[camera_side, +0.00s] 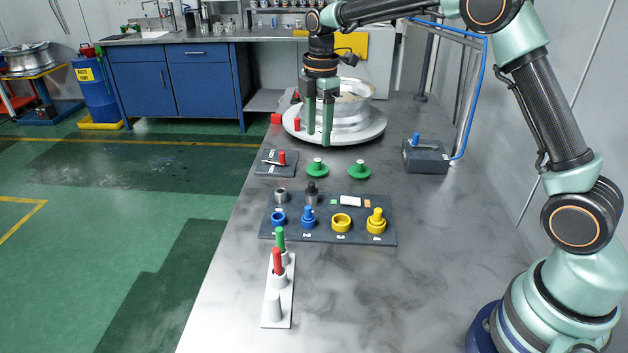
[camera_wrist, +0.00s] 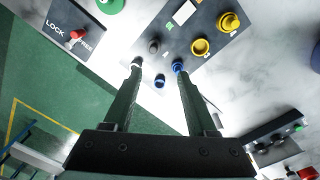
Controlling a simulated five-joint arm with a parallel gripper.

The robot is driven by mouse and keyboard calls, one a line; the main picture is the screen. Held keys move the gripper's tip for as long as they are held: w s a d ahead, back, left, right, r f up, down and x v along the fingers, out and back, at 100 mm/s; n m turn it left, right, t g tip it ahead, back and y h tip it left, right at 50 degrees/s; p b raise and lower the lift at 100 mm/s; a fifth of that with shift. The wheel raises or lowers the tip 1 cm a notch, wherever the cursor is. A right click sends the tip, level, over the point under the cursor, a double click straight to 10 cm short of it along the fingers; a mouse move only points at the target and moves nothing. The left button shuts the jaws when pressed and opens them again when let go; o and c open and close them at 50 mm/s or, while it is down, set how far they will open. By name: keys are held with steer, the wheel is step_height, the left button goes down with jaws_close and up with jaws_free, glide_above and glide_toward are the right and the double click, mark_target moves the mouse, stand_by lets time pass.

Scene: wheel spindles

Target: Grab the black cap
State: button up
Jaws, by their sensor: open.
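The black cap (camera_side: 312,190) stands upright in the back row of the dark tray (camera_side: 385,233), between a grey metal cylinder (camera_side: 281,195) and a white label. In the wrist view the black cap (camera_wrist: 154,46) shows just beyond the gap between the fingertips, nearer the left one. My gripper (camera_side: 319,138) is open and empty, pointing down. In the side view it hangs above the table, in front of the silver wheel hub and apart from the cap. The left fingertip partly covers the grey cylinder in the wrist view.
The tray's front row holds a blue ring (camera_side: 278,217), a blue knob (camera_side: 308,216), a yellow ring (camera_side: 341,222) and a yellow knob (camera_side: 376,220). Two green knobs (camera_side: 317,168) stand behind. A white rack (camera_side: 275,310) with green and red pegs stands in front.

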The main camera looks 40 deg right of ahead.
step_height(320, 180, down, 3)
steer(key=w+n, duration=0.1)
glide_above(312, 183)
steer(key=f, duration=0.6)
steer(key=shift+s+d, duration=0.15)
steer(key=shift+s, duration=0.2)
steer(key=shift+w+a+f, duration=0.1)
steer(key=shift+w+f, duration=0.1)
steer(key=shift+f, duration=1.15)
steer(key=shift+w+a+f, duration=0.1)
steer(key=shift+w+f, duration=0.05)
steer(key=shift+f, duration=1.15)
steer(key=shift+c, duration=0.4)
jaws_close()
